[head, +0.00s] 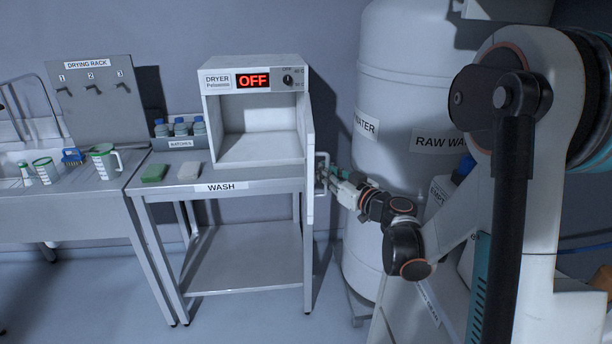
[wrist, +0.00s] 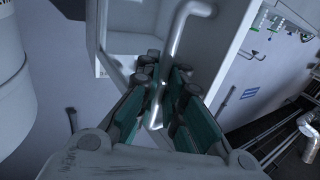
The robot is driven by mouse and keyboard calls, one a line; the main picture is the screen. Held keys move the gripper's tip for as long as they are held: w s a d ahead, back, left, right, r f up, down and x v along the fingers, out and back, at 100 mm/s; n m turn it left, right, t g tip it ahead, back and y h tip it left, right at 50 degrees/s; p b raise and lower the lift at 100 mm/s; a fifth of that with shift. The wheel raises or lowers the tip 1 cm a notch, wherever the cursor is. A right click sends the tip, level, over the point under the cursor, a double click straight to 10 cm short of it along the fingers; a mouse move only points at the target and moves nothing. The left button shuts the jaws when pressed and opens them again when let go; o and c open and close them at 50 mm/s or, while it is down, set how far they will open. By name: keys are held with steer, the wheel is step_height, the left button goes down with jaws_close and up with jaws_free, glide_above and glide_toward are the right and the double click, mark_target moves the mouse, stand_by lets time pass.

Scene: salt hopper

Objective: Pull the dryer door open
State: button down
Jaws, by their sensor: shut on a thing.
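The dryer (head: 254,118) is a white box with an open front on the steel WASH table; its display reads OFF. Its door (head: 309,165) stands swung open at the right side, seen nearly edge-on, and the cavity is empty. The door's bar handle (head: 325,168) faces right, toward my gripper (head: 328,176). In the wrist view my gripper (wrist: 160,100) has its green-padded fingers on either side of the handle (wrist: 180,45), shut on it. The door panel (wrist: 225,50) shows beyond the handle.
A large white water tank (head: 400,150) stands just right of my gripper. The WASH table (head: 225,186) bears a green sponge (head: 154,173), a pale block (head: 189,171) and several bottles (head: 181,127). A drying rack (head: 97,95) and measuring jugs stand left. Some floor is clear before the table.

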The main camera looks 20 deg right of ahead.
steer(key=shift+s+d+f, duration=0.1)
steer(key=shift+s+d, duration=0.1)
steer(key=shift+d, duration=0.4)
steer(key=shift+s+d, duration=0.15)
steer(key=shift+d, duration=0.45)
steer(key=c, duration=2)
jaws_free()
steer(key=shift+d, duration=0.1)
steer(key=shift+s, duration=0.1)
steer(key=v, duration=1.2)
